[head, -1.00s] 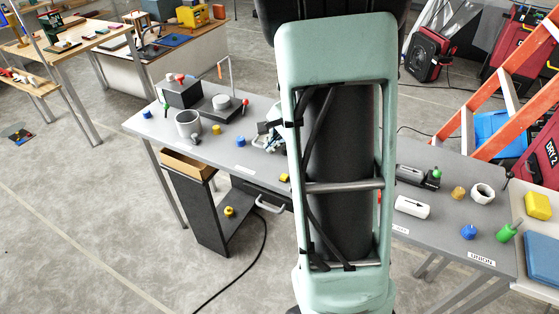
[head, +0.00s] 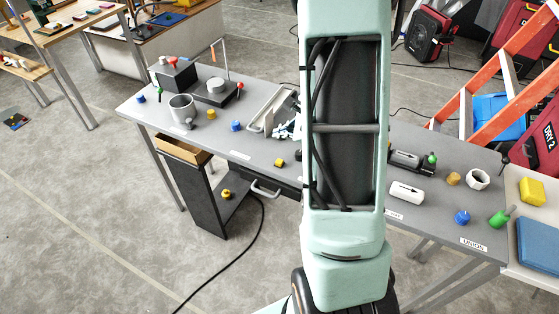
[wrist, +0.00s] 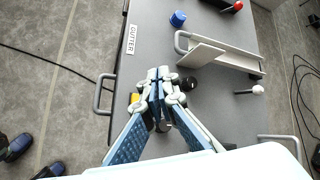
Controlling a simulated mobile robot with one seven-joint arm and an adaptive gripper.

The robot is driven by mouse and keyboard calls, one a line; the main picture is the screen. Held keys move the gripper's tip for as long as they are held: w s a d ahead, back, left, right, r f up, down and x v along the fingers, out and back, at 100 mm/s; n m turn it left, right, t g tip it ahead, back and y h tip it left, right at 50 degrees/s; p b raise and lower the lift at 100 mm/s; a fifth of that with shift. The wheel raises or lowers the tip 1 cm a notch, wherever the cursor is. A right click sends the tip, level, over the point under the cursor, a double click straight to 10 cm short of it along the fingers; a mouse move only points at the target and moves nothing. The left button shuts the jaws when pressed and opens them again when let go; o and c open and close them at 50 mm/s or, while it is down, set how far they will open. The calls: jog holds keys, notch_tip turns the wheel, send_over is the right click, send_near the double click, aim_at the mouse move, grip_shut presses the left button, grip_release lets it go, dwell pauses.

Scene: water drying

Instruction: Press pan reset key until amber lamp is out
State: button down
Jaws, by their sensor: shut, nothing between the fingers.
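My gripper (wrist: 159,76) is shut and empty, fingertips pointing down over the grey bench. In the head view it shows partly (head: 289,128), the rest hidden behind my arm. Beside the fingertips in the wrist view are a dark round knob-like piece (wrist: 188,83) and a yellow piece (wrist: 134,98) near the bench's front edge; the yellow one also shows in the head view (head: 279,162). I cannot tell whether the fingers touch either. I cannot make out which piece is the pan reset key or the amber lamp, nor any lit lamp.
A drawer handle (wrist: 100,92) sticks out at the front. A grey mug (head: 182,108) and dark box (head: 176,76) stand left. An orange ladder (head: 500,85) stands right.

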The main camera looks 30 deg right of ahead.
aim_at(281, 163)
jog(key=shift+f, duration=0.15)
notch_tip(281, 163, down, 8)
jog(key=b, duration=0.6)
jog(key=shift+f+b, duration=0.25)
jog(key=shift+b, duration=0.3)
jog(key=shift+f, duration=0.15)
dwell(0.7)
jog(key=shift+f+b, duration=0.3)
jog(key=shift+b, duration=0.45)
jog(key=shift+f+b, duration=0.45)
jog(key=shift+b, duration=0.2)
dwell(0.3)
jog(key=shift+r, duration=0.15)
jog(key=shift+r+p, duration=0.45)
jog(key=shift+r, duration=0.3)
jog(key=shift+r, duration=0.1)
